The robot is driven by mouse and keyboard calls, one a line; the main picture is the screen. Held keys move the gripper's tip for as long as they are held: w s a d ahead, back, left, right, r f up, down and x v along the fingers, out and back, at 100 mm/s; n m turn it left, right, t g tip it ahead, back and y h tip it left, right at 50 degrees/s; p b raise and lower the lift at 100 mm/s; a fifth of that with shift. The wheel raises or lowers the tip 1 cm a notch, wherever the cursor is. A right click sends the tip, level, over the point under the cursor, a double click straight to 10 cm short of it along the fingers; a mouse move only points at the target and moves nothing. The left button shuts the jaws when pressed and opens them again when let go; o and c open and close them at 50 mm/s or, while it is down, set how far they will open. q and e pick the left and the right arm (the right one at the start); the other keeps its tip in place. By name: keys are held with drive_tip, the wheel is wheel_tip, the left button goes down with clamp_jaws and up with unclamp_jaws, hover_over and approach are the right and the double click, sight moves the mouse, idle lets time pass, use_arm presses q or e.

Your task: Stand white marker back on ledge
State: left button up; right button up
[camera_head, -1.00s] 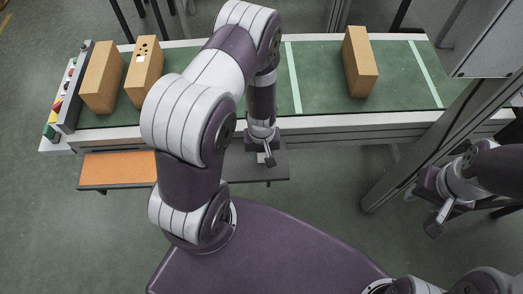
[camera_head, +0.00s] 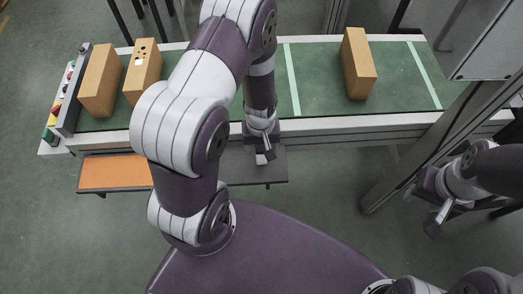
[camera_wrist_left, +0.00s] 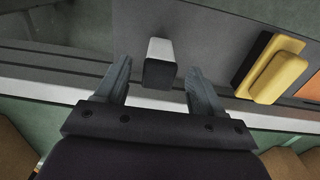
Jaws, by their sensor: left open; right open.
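A small block-like white marker (camera_wrist_left: 160,47) with a dark end shows in the left wrist view, over the grey ledge. It lies between the two fingers of my left gripper (camera_wrist_left: 157,78), with visible gaps on both sides. In the head view my left gripper (camera_head: 264,149) hangs low over the ledge (camera_head: 245,173), and a small pale piece of the marker (camera_head: 261,159) shows beside its fingertips. Whether the marker touches the ledge is unclear. My right gripper (camera_head: 437,218) is open and empty at the right, away from the ledge.
A yellow and black block (camera_wrist_left: 278,76) sits on the ledge near the orange panel (camera_head: 113,172). Behind is a green conveyor (camera_head: 320,85) with cardboard boxes (camera_head: 357,65). A metal post (camera_head: 420,150) stands between the ledge and my right arm.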

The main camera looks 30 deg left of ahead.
use_arm(q)
drive_tip(key=s+r+m, duration=0.1)
drive_tip(key=r+m, duration=0.1)
drive_tip(key=r, duration=0.4)
drive_tip(key=s+d+r+m+t, duration=0.1)
drive_tip(key=s+r+m, duration=0.1)
drive_tip(key=r, duration=0.4)
drive_tip(key=s+d+r+m, duration=0.1)
drive_tip(key=r+m, duration=0.1)
drive_tip(key=r, duration=0.4)
drive_tip(key=shift+s+d+m, duration=0.15)
drive_tip(key=shift+d+m, duration=0.1)
drive_tip(key=shift+m, duration=0.05)
